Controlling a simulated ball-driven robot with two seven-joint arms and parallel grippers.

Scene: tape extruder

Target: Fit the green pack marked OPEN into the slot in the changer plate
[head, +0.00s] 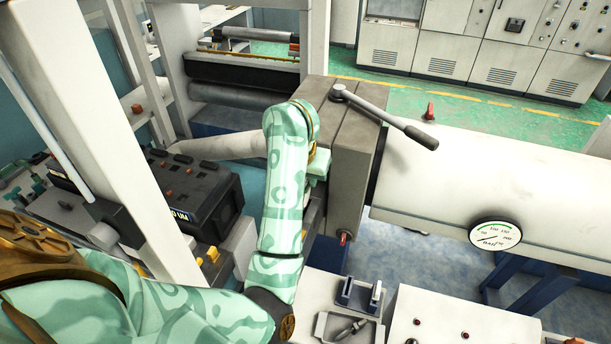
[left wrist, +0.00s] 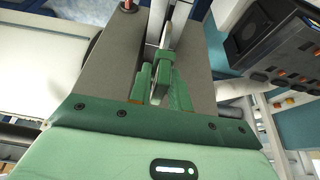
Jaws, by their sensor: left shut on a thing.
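My left gripper (head: 318,168) is up against the near side of the grey block of the extruder (head: 357,165), under the long lever. In the left wrist view its green fingers (left wrist: 160,84) are closed on a narrow piece, which I take to be the green pack (left wrist: 163,70). Most of the pack is hidden between the fingers, and no OPEN marking can be read. A pale upright strip, likely the changer plate (left wrist: 157,22), runs beyond the fingertips between grey block faces. The slot is hidden, and I cannot tell whether the pack touches it. My right gripper is not in view.
A lever handle (head: 390,118) sticks out above the block. A white barrel with a pressure gauge (head: 495,235) runs to the right. A small tray (head: 322,328) holding a tool and a dark holder (head: 360,293) sit below. A black machine box (head: 185,190) stands left.

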